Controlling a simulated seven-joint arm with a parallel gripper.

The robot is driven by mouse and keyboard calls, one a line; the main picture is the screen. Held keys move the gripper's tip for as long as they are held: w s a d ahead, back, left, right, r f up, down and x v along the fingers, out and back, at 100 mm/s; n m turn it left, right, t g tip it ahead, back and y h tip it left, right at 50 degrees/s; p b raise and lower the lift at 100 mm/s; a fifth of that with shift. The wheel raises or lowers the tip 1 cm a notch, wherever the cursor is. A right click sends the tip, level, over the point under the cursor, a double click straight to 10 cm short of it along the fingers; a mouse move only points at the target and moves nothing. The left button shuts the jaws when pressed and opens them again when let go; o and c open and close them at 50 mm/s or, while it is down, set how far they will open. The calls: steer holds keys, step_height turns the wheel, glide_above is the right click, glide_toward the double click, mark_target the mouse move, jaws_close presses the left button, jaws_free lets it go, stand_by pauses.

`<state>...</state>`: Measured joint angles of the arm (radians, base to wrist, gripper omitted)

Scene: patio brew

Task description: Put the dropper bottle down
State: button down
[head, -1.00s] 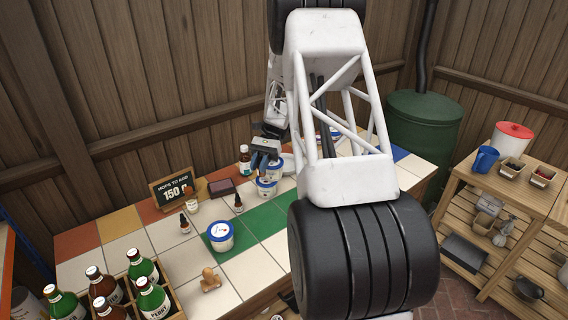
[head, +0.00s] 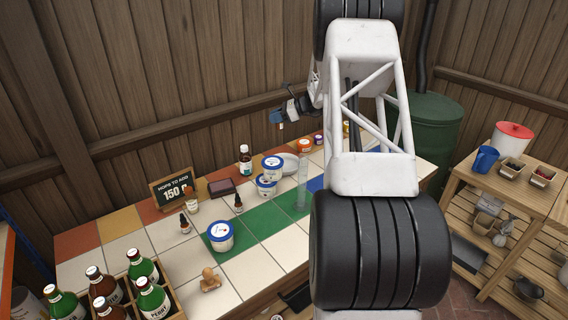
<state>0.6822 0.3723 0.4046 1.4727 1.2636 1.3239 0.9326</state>
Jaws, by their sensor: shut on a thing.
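My gripper (head: 277,120) is raised in the air behind the tiled counter, left of my arm, in front of the fence. Two other dark dropper bottles stand upright on the counter: one on the left (head: 185,225) and one nearer the middle (head: 238,204).
Stacked white tubs with blue lids (head: 272,163), a brown bottle (head: 245,160) and a clear cylinder (head: 303,185) stand near the middle. A blue-lidded tub (head: 220,236), a chalkboard sign (head: 174,190) and a bottle crate (head: 170,290) are further left. Green tiles (head: 262,222) are partly bare.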

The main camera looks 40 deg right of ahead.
mark_target(280, 155)
steer(key=w+d+f+m+t+h, duration=0.1)
steer(key=d+f, duration=0.2)
steer(key=f, duration=0.7)
steer(key=shift+f, duration=3.2)
steer(key=shift+f, duration=1.85)
steer(key=shift+f, duration=0.1)
steer(key=c, duration=1)
jaws_free()
